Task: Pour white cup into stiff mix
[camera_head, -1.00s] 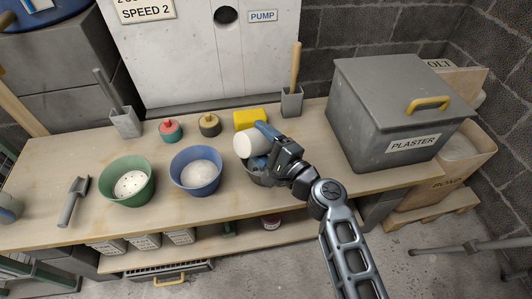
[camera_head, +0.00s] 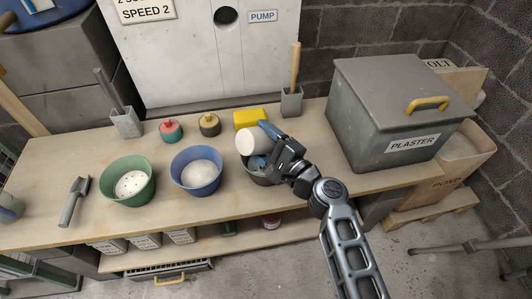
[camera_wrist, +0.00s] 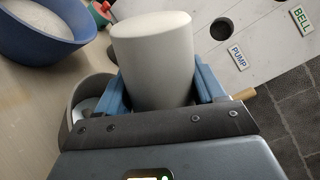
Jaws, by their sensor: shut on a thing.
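My gripper (camera_head: 268,145) is shut on the white cup (camera_head: 252,141). The cup is tipped well over to the left, above the far side of a grey bowl (camera_head: 252,176) on the bench. In the wrist view the cup (camera_wrist: 153,60) sits between the two blue fingers, its mouth hidden. The grey bowl (camera_wrist: 88,92) is partly hidden behind my gripper there, with a pale patch inside. A blue bowl (camera_head: 197,182) with smooth pale mix and a green bowl (camera_head: 128,196) with dotted white mix stand to the left. I cannot tell which bowl holds the stiff mix.
A yellow block (camera_head: 250,119) lies just behind the cup. A grey holder with a wooden handle (camera_head: 292,100) and a plaster bin (camera_head: 385,130) stand to the right. Red and dark-yellow lidded pots (camera_head: 171,130) stand behind the bowls. A scoop (camera_head: 74,200) lies at left.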

